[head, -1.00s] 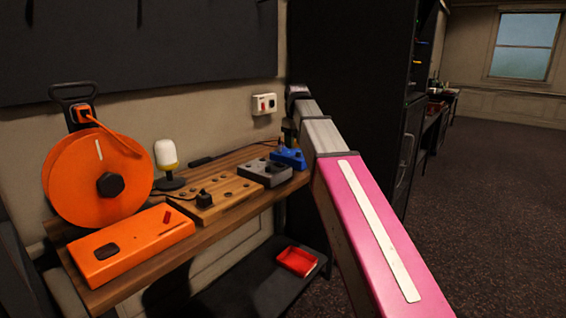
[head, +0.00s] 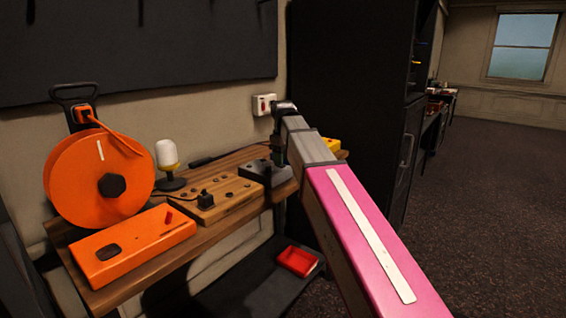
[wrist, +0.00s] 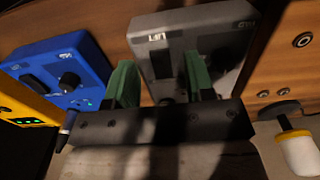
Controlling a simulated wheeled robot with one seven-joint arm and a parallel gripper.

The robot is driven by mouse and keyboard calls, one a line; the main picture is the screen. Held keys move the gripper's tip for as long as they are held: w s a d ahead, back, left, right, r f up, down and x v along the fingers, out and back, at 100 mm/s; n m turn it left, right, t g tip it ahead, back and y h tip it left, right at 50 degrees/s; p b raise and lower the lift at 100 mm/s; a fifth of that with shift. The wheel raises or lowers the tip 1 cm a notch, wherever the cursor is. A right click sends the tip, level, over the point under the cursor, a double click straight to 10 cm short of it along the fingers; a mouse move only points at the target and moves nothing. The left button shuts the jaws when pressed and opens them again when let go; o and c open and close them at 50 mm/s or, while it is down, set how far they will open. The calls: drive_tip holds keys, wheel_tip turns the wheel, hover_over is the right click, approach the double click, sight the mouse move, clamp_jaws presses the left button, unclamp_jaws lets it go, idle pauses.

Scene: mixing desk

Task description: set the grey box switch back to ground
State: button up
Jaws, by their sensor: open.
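The grey box (head: 254,170) sits on the wooden shelf, partly behind my arm. In the wrist view the grey box (wrist: 192,40) fills the upper middle, with a LIFT label and a second label near its right edge that looks like GND. My gripper (wrist: 162,82) is open, with two green fingers. The right finger overlaps the grey box and the left finger is by its left edge, towards the blue box. A small dark part shows between the fingers. I cannot clearly make out the switch or its position. In the head view my gripper (head: 277,155) is at the grey box.
The blue box (wrist: 62,68) with knobs and the yellow box (wrist: 22,108) lie left of the grey box in the wrist view. The wooden box (head: 218,200), orange box (head: 135,243), orange reel (head: 85,185) and white-topped lamp (head: 167,155) share the shelf.

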drive_tip(key=shift+f, duration=0.7)
drive_tip(key=shift+c, duration=0.3)
clamp_jaws()
drive_tip(key=shift+w+a+r+g+h, duration=0.1)
drive_tip(key=shift+w+a+g+h, duration=0.15)
drive_tip(key=shift+g+h, duration=0.65)
drive_tip(key=shift+h, duration=0.3)
drive_tip(key=shift+s, duration=0.1)
